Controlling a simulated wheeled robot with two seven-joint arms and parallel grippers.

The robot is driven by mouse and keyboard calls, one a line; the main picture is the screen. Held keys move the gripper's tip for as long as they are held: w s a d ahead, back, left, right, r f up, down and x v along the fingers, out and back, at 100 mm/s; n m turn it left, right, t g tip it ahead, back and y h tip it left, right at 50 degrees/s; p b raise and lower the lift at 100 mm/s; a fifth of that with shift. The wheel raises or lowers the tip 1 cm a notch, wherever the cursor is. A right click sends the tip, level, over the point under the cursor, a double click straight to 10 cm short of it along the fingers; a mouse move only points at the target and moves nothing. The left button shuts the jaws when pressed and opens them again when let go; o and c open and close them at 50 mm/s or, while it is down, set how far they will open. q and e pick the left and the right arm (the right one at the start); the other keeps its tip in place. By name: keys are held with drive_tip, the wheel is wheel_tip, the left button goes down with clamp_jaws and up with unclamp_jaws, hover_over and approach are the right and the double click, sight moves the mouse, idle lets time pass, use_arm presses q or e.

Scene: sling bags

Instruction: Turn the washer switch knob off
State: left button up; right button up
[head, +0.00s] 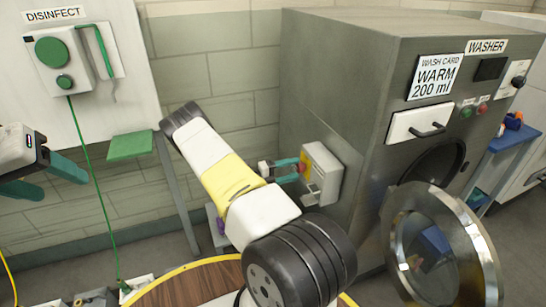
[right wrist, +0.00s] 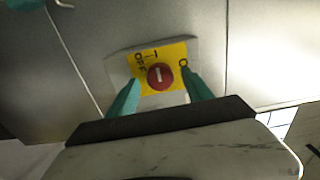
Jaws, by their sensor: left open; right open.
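The washer switch is a grey box (head: 324,172) on the side of the grey washer (head: 350,90). In the right wrist view its yellow plate (right wrist: 142,63) carries a red round knob (right wrist: 160,77) with a white bar, and black lettering including OFF. My right gripper (head: 290,168) is open at the front of the box. In the right wrist view its two teal fingers (right wrist: 161,88) stand on either side of the knob; I cannot tell whether they touch it. My left gripper (head: 45,178) is open and empty at the left edge of the head view.
The washer's round glass door (head: 440,245) hangs open at the right. A green-button panel labelled DISINFECT (head: 60,60) is at upper left, above a green shelf (head: 130,146). A round wooden top with a yellow rim (head: 190,285) is at the bottom. A blue table (head: 512,138) stands beyond the washer.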

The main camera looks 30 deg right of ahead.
drive_tip(key=a, duration=0.6)
drive_tip(key=shift+w+a, duration=0.15)
drive_tip(key=shift+w, duration=0.2)
